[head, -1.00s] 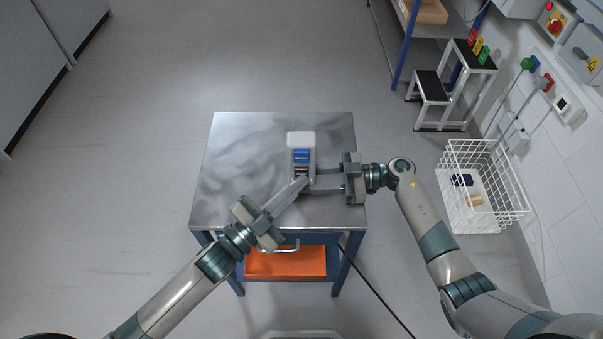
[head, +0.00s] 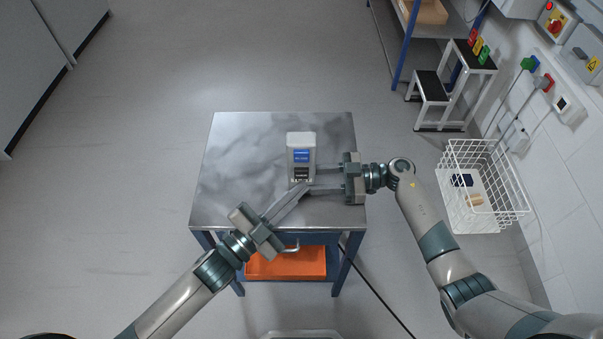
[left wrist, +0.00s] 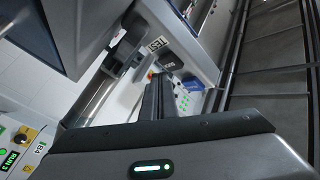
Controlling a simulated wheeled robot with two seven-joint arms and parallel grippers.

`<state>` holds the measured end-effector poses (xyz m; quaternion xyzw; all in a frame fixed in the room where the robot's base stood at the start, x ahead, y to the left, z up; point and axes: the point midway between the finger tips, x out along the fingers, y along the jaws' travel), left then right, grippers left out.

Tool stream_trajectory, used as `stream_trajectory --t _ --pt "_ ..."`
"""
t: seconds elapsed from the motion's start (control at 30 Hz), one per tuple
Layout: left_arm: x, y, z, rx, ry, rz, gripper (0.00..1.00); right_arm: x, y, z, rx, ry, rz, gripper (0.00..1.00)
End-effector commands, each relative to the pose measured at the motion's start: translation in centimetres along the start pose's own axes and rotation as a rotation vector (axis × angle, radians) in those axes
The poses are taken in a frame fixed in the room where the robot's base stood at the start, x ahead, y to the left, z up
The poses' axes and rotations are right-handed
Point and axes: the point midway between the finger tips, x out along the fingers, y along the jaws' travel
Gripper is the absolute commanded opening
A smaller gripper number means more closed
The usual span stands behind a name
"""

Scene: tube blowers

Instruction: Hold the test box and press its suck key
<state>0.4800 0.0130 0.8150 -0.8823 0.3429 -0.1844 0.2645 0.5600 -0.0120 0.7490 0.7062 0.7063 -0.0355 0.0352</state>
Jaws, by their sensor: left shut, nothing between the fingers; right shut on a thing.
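The test box (head: 301,140) is a pale grey box with a blue label and a dark panel on its near part. It is above the steel table top in the head view; I cannot tell whether it touches the table. My right gripper (head: 315,179) is shut on it from the right. My left gripper (head: 305,187) is shut and empty, its fingertips just at the box's near end; I cannot tell whether they touch. The left wrist view is close and tilted, with a row of green lights (left wrist: 185,101) beyond dark grey parts.
The steel table (head: 235,160) has bare room left of the box. An orange tray (head: 287,263) sits under it. A white wire basket (head: 470,215) on the right holds a few items. A step stool (head: 432,88) stands at the back right.

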Motion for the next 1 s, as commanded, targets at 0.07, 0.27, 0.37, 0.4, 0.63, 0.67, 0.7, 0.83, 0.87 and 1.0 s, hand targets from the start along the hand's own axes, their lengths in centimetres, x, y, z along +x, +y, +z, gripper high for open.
stream_trajectory --t 0.07,0.27,0.37,0.4,0.63,0.67,0.7,0.83,0.87,1.0 --pt "0.0 0.0 0.0 0.000 0.000 0.000 0.00 0.0 0.0 -0.1 0.000 0.001 0.000 0.06" --pt "-0.6 0.4 -0.4 -0.001 0.000 0.001 0.00 0.0 0.0 -0.1 -0.001 0.001 0.001 0.06" --pt "-1.1 0.9 -0.8 -0.001 0.000 0.001 0.00 0.0 0.0 -0.1 -0.001 0.001 0.001 0.06" --pt "-1.4 1.0 -1.0 -0.001 0.000 0.000 0.00 0.0 0.0 -0.1 -0.001 0.000 0.001 0.06" --pt "-2.7 1.9 -1.9 -0.001 0.000 0.000 0.00 0.0 0.0 -0.1 -0.001 0.000 0.000 0.06" --pt "-2.9 2.1 -2.0 -0.001 0.000 0.000 0.00 0.0 0.0 -0.1 -0.001 0.000 0.000 0.06" --pt "-3.0 2.2 -2.2 0.000 0.000 0.000 0.00 0.0 0.0 0.0 0.000 0.000 0.000 0.06" --pt "-3.4 2.5 -2.5 0.001 0.000 0.000 0.00 0.0 0.0 -0.1 0.000 0.001 0.001 0.06" --pt "-3.5 2.5 -2.5 0.001 0.000 0.000 0.00 0.0 0.0 -0.1 0.000 0.001 0.001 0.06" --pt "-3.5 2.5 -2.5 0.001 0.000 0.000 0.00 0.0 0.0 -0.1 -0.001 0.001 0.000 0.06"
